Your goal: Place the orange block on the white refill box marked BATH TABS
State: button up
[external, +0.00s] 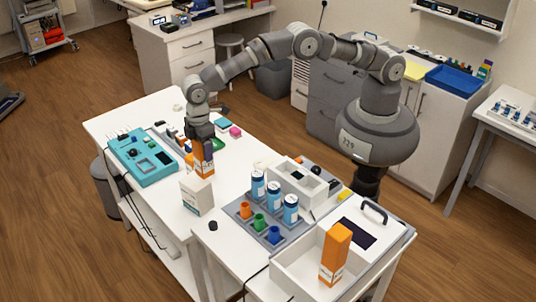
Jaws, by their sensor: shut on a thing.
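The orange block (205,168) is upright, with a pale marking on its side. My gripper (201,145) points down and is shut on its upper part. A white box (196,195) stands on the white table just in front of and below the block; its print is too small to read, but it may be the refill box. The block's lower end appears close to the top back edge of the white box. I cannot tell whether they touch.
A teal panel (143,157) lies left. Blue-white cans (274,194) and small coloured cups (259,222) stand on a grey tray to the right. Another tall orange box (335,254) stands in a white bin (300,270) at front right. A small black knob (213,226) is nearby.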

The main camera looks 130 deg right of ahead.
jog(key=shift+f+b, duration=0.3)
jog(key=shift+f, duration=1.45)
jog(key=shift+f, duration=0.1)
jog(key=o, duration=1.3)
notch_tip(320, 180, up, 12)
jog(key=shift+r+p, duration=0.15)
jog(key=shift+p, duration=0.95)
